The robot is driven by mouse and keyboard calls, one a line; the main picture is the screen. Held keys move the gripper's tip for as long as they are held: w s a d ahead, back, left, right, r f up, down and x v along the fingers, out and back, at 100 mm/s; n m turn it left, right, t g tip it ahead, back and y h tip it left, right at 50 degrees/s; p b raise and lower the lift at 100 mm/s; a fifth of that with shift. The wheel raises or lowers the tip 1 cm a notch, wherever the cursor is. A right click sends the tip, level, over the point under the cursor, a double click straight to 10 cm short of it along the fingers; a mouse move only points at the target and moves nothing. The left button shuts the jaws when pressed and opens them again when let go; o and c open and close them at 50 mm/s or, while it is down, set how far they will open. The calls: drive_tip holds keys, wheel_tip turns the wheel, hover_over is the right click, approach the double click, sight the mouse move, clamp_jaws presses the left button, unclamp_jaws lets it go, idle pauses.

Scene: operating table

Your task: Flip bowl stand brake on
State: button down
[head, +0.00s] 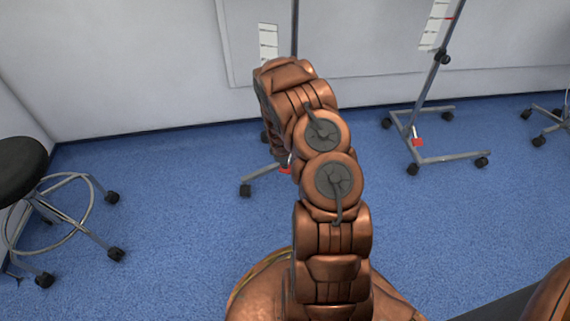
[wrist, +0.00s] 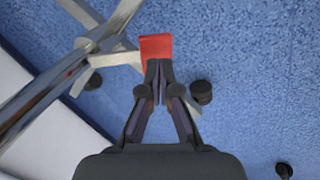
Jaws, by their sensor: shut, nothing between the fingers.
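A red brake tab (wrist: 156,47) sticks out from the metal base of a stand (wrist: 40,108) in the wrist view. My gripper (wrist: 158,72) is shut and empty, its tips right at the tab's near edge; I cannot tell whether they touch it. In the head view, my arm hides the gripper and most of this stand. A leg of its base (head: 262,173) and a bit of the red tab (head: 285,170) show left of my arm. No bowl is in view.
A second wheeled stand (head: 431,90) with its own red tab (head: 418,142) stands to the right. A black stool (head: 22,168) is at the left. The wall (head: 150,70) is close behind the stands. Blue floor (head: 180,240) is clear between stool and arm.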

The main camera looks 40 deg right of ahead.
drive_tip(key=shift+r, duration=0.1)
drive_tip(key=s+a+p+v, duration=0.1)
drive_tip(key=p+v, duration=0.5)
drive_tip(key=v, duration=0.7)
drive_tip(key=shift+s+a, duration=0.25)
drive_tip(key=shift+a, duration=0.4)
drive_tip(key=s+a+r+m+p, duration=0.1)
drive_tip(key=s+a+r+p, duration=0.3)
drive_tip(key=r, duration=0.8)
drive_tip(key=s+a+r+m+g+p, duration=0.15)
drive_tip(key=a+r+p, duration=0.45)
drive_tip(key=r, duration=0.7)
drive_tip(key=s+a+r+m+p, duration=0.15)
drive_tip(key=a+r+p, duration=0.35)
drive_tip(key=r, duration=0.7)
drive_tip(key=s+a+r+m+p, duration=0.1)
drive_tip(key=s+a+r+p, duration=0.3)
drive_tip(key=s+r+p, duration=0.2)
drive_tip(key=s+a+r+g+y+p, duration=0.1)
drive_tip(key=s+a+r+p, duration=0.3)
drive_tip(key=s+r, duration=0.6)
drive_tip(key=s+a+r+m+y+p, duration=0.1)
drive_tip(key=s+a+r+p, duration=0.3)
drive_tip(key=r, duration=1)
drive_tip(key=shift+s+a+m+g+p, duration=0.3)
drive_tip(key=shift+s+a+g+p, duration=0.05)
drive_tip(key=shift+s+p, duration=1.65)
drive_tip(key=shift+w, duration=0.1)
